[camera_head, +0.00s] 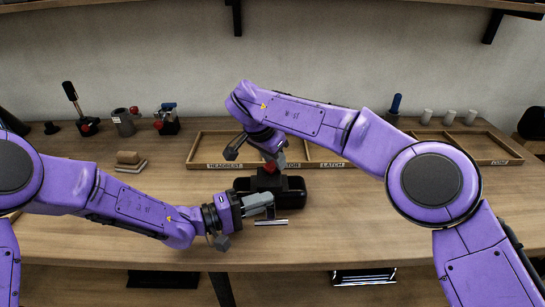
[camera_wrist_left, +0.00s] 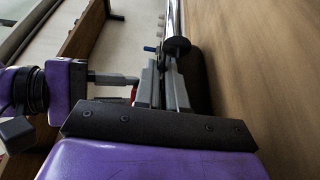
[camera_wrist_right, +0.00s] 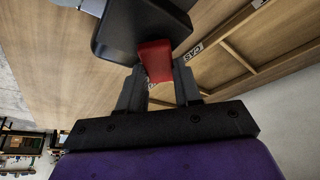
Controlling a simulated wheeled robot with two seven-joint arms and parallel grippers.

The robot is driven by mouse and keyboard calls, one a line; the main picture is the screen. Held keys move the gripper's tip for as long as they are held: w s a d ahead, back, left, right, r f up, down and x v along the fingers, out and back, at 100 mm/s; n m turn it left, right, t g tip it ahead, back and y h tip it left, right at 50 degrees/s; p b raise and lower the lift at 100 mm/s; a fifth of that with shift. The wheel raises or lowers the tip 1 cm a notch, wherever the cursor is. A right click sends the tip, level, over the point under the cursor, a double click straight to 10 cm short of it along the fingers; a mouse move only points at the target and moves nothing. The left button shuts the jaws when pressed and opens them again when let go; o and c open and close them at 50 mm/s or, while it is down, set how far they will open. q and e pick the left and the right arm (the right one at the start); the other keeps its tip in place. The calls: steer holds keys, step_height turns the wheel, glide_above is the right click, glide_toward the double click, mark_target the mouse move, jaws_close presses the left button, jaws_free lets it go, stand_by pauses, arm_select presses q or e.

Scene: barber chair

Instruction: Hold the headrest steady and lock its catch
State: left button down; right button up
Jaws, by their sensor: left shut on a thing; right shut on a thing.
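The black headrest (camera_head: 293,190) lies on the table in front of the long tray. A dark block stands on it, and a chrome bar (camera_head: 271,222) shows at its near side. My left gripper (camera_head: 271,203) comes in from the left and is shut on the headrest; the exact hold is partly hidden. In the left wrist view, the chrome bar (camera_wrist_left: 173,16) with a black disc runs out beyond the fingertips. My right gripper (camera_head: 274,157) comes down from above, shut on the red catch (camera_wrist_right: 155,61). In the right wrist view, the catch sits between the fingertips against the black part.
The shallow wooden tray (camera_head: 196,150) with labelled compartments stands behind. Brown blocks (camera_head: 130,160) lie at the left. Several tools, including a grey cup (camera_head: 123,123), stand along the back. The table's front is mostly clear.

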steer(key=m, duration=0.1)
steer(key=m+g, duration=0.1)
steer(key=m, duration=0.1)
steer(key=shift+s+d+m+h, duration=0.2)
steer(key=shift+m+h, duration=0.1)
steer(key=shift+h, duration=0.1)
steer(key=shift+s+m+g+h, duration=0.15)
steer(key=shift+m+g, duration=0.25)
steer(key=shift+m, duration=0.55)
steer(key=shift+s+m+g+h, duration=0.15)
steer(key=shift+m+g, duration=0.25)
steer(key=shift+m, duration=0.55)
steer(key=o, duration=1.1)
steer(key=shift+c, duration=0.2)
steer(key=shift+d, duration=0.1)
